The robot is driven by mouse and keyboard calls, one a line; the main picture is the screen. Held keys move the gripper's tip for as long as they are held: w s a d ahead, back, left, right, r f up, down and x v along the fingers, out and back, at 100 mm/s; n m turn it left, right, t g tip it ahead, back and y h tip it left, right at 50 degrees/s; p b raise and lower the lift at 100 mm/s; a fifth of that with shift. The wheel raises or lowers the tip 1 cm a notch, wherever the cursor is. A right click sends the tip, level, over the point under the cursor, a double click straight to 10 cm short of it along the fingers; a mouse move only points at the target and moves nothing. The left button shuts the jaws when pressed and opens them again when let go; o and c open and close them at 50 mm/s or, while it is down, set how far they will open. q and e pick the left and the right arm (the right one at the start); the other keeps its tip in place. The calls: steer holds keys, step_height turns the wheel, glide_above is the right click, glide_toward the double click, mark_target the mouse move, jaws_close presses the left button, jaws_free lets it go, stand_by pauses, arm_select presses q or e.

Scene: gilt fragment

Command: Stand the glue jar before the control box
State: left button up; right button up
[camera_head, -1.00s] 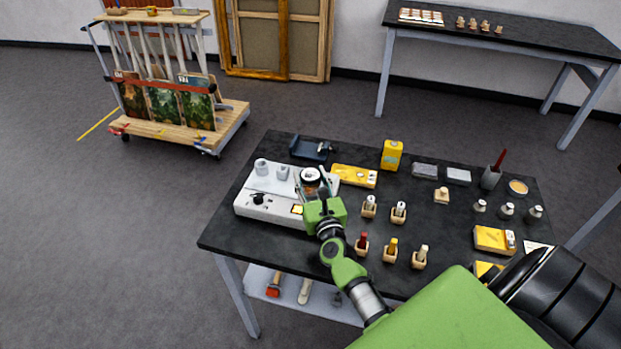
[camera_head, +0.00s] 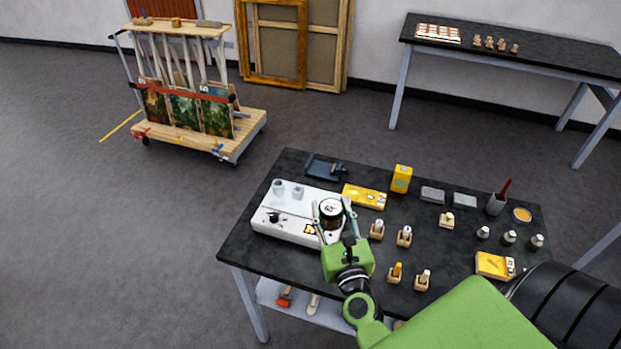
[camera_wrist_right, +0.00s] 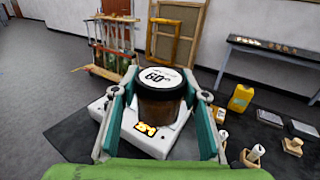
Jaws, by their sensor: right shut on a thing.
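The glue jar (camera_head: 331,213) is a dark brown jar with a white lid marked "60". My right gripper (camera_head: 334,221) is shut on it and holds it upright. In the right wrist view the jar (camera_wrist_right: 160,104) sits between the two fingers (camera_wrist_right: 160,110), over the control box (camera_wrist_right: 112,118). The control box (camera_head: 268,221) is a white unit at the left of the black table, with a dark knob, an orange display and two grey wells. The jar overlaps the box's right part; whether it touches the box is unclear. My left gripper is not in view.
Near the box lie a yellow flat pack (camera_head: 364,196) and a dark stand (camera_head: 325,168). A yellow can (camera_head: 401,179), small bottles in wooden blocks (camera_head: 404,236) and a brush cup (camera_head: 497,203) fill the right side of the black table (camera_head: 255,251).

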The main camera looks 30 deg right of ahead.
steer(key=shift+s+a+r, duration=0.1)
steer(key=shift+s+r, duration=0.05)
steer(key=shift+s, duration=0.05)
steer(key=s+a+f+n+y+b, duration=0.2)
steer(key=s+a+y+b, duration=0.1)
steer(key=s+a+b, duration=0.2)
steer(key=s+a+f+n+t+y+b, duration=0.1)
steer(key=s+a+f+y+b, duration=0.1)
steer(key=s+a+b, duration=0.4)
steer(key=a+b, duration=0.1)
steer(key=b, duration=0.2)
steer(key=shift+a+f+n+y, duration=0.25)
steer(key=shift+a+n+y, duration=0.15)
steer(key=shift+s, duration=0.1)
